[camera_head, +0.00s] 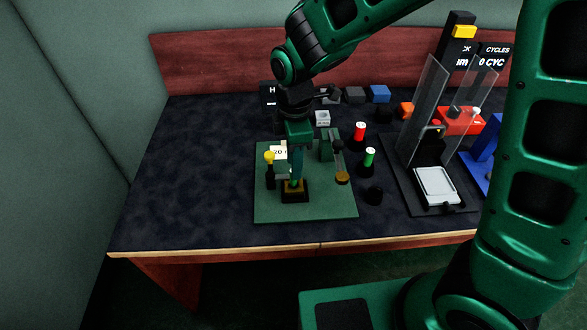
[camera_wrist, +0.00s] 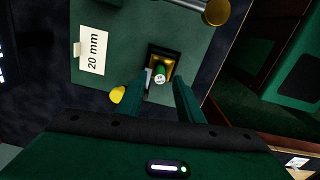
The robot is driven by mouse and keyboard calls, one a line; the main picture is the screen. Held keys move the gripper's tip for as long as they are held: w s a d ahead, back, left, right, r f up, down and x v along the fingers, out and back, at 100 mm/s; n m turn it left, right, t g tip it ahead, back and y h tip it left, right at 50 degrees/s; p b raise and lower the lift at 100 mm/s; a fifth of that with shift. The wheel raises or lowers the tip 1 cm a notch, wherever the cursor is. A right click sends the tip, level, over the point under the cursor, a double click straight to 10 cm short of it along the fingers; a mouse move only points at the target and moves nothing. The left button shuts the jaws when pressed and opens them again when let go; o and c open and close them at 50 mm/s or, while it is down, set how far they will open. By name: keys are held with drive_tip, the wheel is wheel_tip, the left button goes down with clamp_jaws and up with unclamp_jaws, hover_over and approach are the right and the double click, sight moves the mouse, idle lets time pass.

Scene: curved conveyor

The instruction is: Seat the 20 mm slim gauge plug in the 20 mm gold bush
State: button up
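The gold bush (camera_head: 291,196) sits in a dark square block on a green plate; it also shows in the wrist view (camera_wrist: 168,58). A slim green plug with a pale marked top (camera_wrist: 160,75) stands at the bush, seemingly upright inside it. How deep it sits is hidden. In the head view the green of the plug (camera_head: 297,184) shows below my gripper (camera_head: 295,176). In the wrist view my gripper (camera_wrist: 162,79) is open, with its two fingers on either side of the plug and visible gaps between.
Red-topped (camera_head: 360,131) and green-topped (camera_head: 369,157) cylinders stand farther right. The table's left side is clear.

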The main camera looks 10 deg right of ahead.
wheel_tip(320, 180, up, 8)
drive_tip(key=shift+d, duration=0.15)
idle(0.3)
drive_tip(key=s+d+r+m, duration=0.15)
drive_tip(key=d+m, duration=0.55)
drive_tip(key=d, duration=0.7)
drive_tip(key=s+d+m, duration=1.8)
drive_tip(key=s+d, duration=0.1)
drive_tip(key=d, duration=0.1)
drive_tip(key=shift+s+d+r+m, duration=0.2)
drive_tip(key=shift+d+m, duration=0.1)
drive_tip(key=shift+d, duration=0.1)
drive_tip(key=shift+w+f, duration=0.25)
drive_tip(key=shift+w, duration=0.4)
